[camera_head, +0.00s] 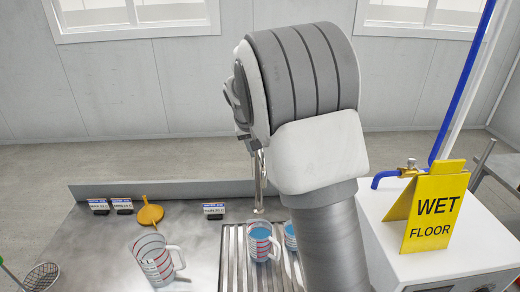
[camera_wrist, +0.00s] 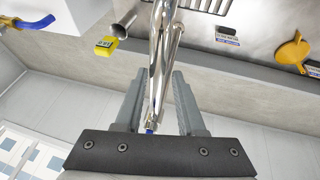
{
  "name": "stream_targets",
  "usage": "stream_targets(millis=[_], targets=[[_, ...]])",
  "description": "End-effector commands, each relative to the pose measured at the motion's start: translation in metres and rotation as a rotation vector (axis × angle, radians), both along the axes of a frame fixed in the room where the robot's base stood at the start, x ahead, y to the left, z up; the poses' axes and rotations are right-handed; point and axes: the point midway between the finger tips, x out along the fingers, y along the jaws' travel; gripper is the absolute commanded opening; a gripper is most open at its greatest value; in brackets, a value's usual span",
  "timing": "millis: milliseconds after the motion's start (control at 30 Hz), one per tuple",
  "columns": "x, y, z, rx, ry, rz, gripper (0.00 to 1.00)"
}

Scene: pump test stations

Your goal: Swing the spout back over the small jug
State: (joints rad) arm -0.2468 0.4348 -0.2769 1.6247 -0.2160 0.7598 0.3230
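A chrome spout (camera_head: 260,182) hangs down beside my wrist, above the back of a slatted drain grate (camera_head: 232,262). In the wrist view the chrome pipework (camera_wrist: 160,70) runs between the fingers of my gripper (camera_wrist: 160,76). The fingers are apart, with gaps visible beside the metal. In the head view my wrist hides the fingers. A small striped jug (camera_head: 262,250) holding blue liquid stands on the grate. A second jug with blue liquid (camera_head: 290,236) stands right of it, partly hidden by my arm. I cannot tell which jug the spout's end is over.
A larger striped jug (camera_head: 152,262) stands on the metal counter at left, near a yellow funnel (camera_head: 149,213) and small labels (camera_head: 214,210). A yellow wet-floor sign (camera_head: 433,210) and a blue tap pipe (camera_head: 386,178) are at right. A mesh strainer (camera_head: 42,276) lies front left.

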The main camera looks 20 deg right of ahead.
Motion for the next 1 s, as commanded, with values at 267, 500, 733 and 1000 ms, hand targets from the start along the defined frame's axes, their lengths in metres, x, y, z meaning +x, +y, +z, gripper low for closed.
stream_targets(millis=[267, 500, 733, 1000], targets=[[0.0, -0.001, 0.0, -0.001, 0.0, 0.001, 0.56], [-0.003, 0.002, 0.011, -0.001, -0.003, 0.001, 0.56], [-0.019, 0.015, 0.054, 0.0, -0.006, 0.003, 0.56], [-0.041, 0.032, 0.114, 0.0, -0.004, 0.002, 0.56]])
